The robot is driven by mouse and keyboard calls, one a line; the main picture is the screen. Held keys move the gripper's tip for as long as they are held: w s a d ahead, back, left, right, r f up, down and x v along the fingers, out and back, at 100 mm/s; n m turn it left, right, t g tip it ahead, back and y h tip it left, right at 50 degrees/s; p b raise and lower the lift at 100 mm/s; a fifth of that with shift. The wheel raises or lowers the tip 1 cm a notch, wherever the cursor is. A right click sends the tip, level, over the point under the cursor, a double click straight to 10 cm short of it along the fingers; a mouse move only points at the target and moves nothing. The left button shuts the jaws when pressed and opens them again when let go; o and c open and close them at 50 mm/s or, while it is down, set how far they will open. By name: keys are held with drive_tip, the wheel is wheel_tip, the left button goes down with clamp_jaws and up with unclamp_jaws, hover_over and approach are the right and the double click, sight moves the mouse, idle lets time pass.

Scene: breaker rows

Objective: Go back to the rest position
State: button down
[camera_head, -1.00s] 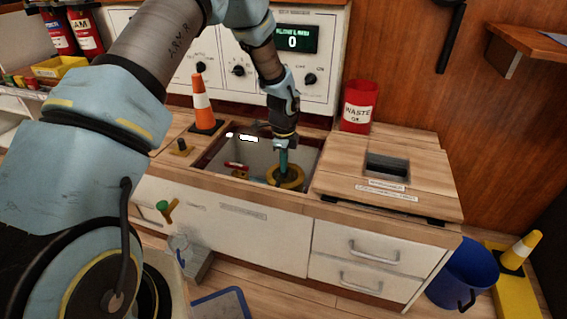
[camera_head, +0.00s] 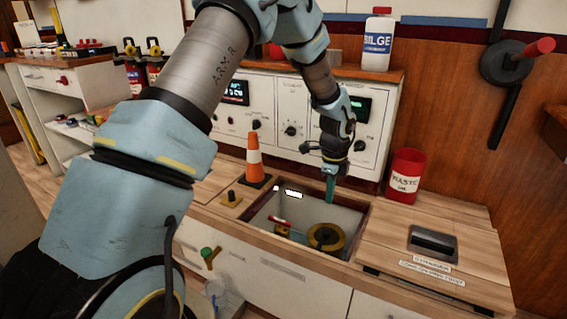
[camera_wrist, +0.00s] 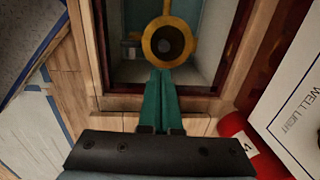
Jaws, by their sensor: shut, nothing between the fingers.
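My gripper (camera_head: 329,188) is shut and empty, pointing down above the right back part of an open well in the counter. Its teal fingers also show in the wrist view (camera_wrist: 160,100), pressed together. A yellow ring-shaped thing (camera_head: 326,237) lies inside the well (camera_head: 345,215), apart from the fingertips. In the wrist view the yellow ring (camera_wrist: 168,42) has a dark round centre.
An orange and white cone (camera_head: 254,160) stands left of the well. A red waste bin (camera_head: 405,177) stands to its right, by a hatch lid (camera_head: 400,250). A control panel (camera_head: 280,105) rises behind. A bilge bottle (camera_head: 378,40) stands on top.

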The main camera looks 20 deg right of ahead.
drive_tip(key=w+a+r+n, duration=0.1)
drive_tip(key=a+r+n, duration=0.35)
drive_tip(key=a, duration=0.45)
drive_tip(key=w+a+r+n, duration=0.1)
drive_tip(key=a+r+n, duration=0.4)
drive_tip(key=a, duration=0.4)
drive_tip(key=s+a+r+n+t, duration=0.1)
drive_tip(key=s+a+r+n, duration=0.1)
drive_tip(key=s+a+n, duration=0.5)
drive_tip(key=s+a+r+n, duration=0.2)
drive_tip(key=s+a+n, duration=0.1)
drive_tip(key=a+n, duration=0.65)
wheel_tip(320, 180, up, 25)
drive_tip(key=a+p, duration=0.2)
drive_tip(key=p, duration=2.3)
drive_tip(key=shift+s+a+m, duration=0.2)
drive_tip(key=shift+m, duration=0.1)
drive_tip(key=shift+f, duration=0.15)
